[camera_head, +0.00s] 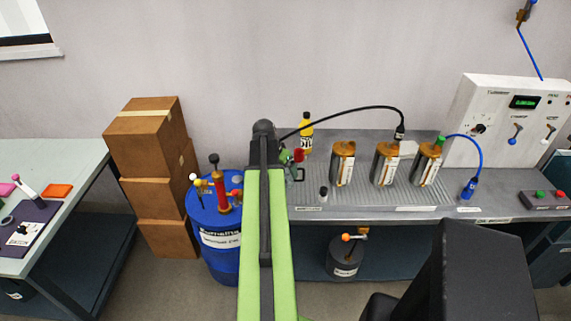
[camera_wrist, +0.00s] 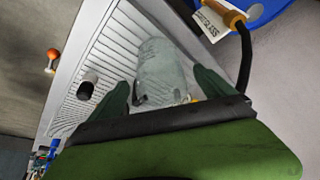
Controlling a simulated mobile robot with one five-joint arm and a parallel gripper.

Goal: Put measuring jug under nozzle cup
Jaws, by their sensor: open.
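A clear, greyish measuring jug (camera_wrist: 162,70) stands between the two fingers of my gripper (camera_wrist: 160,80) in the wrist view. The fingers are open, one on each side of it, and I cannot tell whether either touches it. In the head view my own arm hides most of the jug and gripper. A brass-and-black nozzle on a black hose (camera_head: 399,132) is above the bench, and a blue nozzle on a blue hose (camera_head: 469,187) is at the right. I cannot tell which part is the nozzle cup.
Several metal canisters (camera_head: 387,163) stand on the grey bench (camera_head: 310,213). A small dark-capped bottle (camera_head: 323,194) is near its front edge; a yellow bottle (camera_head: 306,132) is behind. A blue drum (camera_head: 222,262) and stacked boxes (camera_head: 155,165) are left.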

